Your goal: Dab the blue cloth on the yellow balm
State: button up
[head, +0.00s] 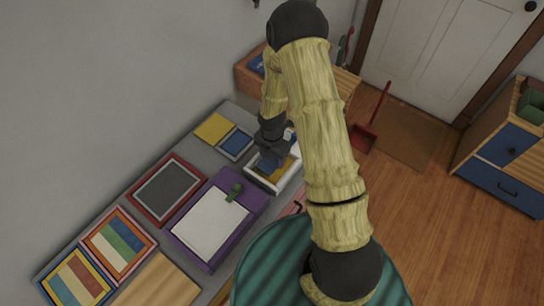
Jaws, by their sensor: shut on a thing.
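My gripper (265,155) is at the back of the grey table, pointing down over a small white tray (292,178). It is shut on the blue cloth (268,168), which hangs just under the fingers. The yellow balm (284,172) shows inside the white tray beside and below the cloth. I cannot tell whether the cloth touches the balm. The arm and fingers hide part of the tray and the cloth's upper edge.
A yellow square (213,128) and a blue framed square (236,143) lie left of the tray. A purple board with a white sheet (210,222), a red-framed grey panel (167,190) and striped panels (118,243) fill the nearer table. A red dustpan (362,138) is on the floor.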

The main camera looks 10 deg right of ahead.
aim_at(272, 158)
jog(key=shift+r+p, duration=2.3)
jog(key=shift+r, duration=0.7)
jog(key=m, duration=0.5)
jog(key=shift+w+d+f+m, duration=0.2)
jog(key=shift+d+f+m, duration=0.1)
jog(key=shift+d, duration=0.05)
jog(key=m, duration=0.6)
jog(key=shift+w+d+f+m, duration=0.2)
jog(key=shift+w+d+m, duration=0.05)
jog(key=shift+d+m, duration=0.1)
jog(key=m, duration=0.6)
jog(key=shift+w+d+f, duration=0.2)
jog(key=shift+d+f, duration=0.05)
jog(key=shift+d, duration=0.1)
jog(key=m, duration=0.3)
jog(key=shift+w+d+f+m, duration=0.1)
jog(key=shift+d+m, duration=0.1)
jog(key=shift+m, duration=0.05)
jog(key=m, duration=0.4)
jog(key=shift+w+d+f, duration=0.15)
jog(key=shift+d, duration=0.05)
